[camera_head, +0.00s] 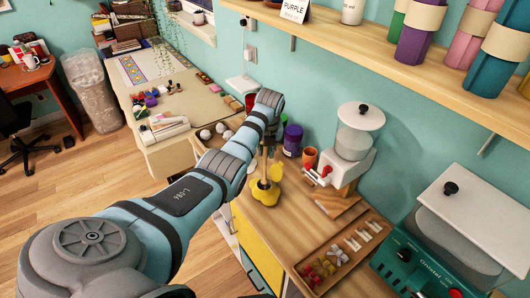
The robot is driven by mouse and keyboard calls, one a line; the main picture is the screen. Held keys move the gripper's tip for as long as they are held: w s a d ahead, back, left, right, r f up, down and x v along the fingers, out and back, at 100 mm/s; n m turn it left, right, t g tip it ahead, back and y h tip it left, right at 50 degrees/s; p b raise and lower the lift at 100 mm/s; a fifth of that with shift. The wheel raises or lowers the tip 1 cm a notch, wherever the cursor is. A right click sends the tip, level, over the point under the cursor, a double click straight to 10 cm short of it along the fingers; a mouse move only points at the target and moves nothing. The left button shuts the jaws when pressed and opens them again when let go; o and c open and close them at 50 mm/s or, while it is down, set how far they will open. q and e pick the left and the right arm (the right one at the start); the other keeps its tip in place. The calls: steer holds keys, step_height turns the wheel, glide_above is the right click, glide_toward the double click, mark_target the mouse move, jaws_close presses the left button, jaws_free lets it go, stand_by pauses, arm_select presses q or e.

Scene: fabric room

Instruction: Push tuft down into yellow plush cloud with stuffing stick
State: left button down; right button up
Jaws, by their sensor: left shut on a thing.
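The yellow plush cloud (266,195) stands on the wooden counter, below the end of my left arm. My left gripper (268,148) is above the cloud, small and partly hidden by its own wrist. It is shut on the stuffing stick (264,170), a thin shaft that points down toward the top of the cloud. I cannot tell how deep the stick's tip sits in the cloud. I cannot make out the tuft in the cloud. My right gripper is not in view.
Right of the cloud stand an orange cup (310,157), a purple jar (292,140) and a white-topped dispenser (354,140). A wooden tray (322,287) of small parts lies in front. A green machine (430,262) is at the right. A shelf (400,65) runs above.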

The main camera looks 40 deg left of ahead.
arm_select(q)
step_height(320, 180, up, 8)
steer(key=shift+f, duration=0.3)
stand_by(0.6)
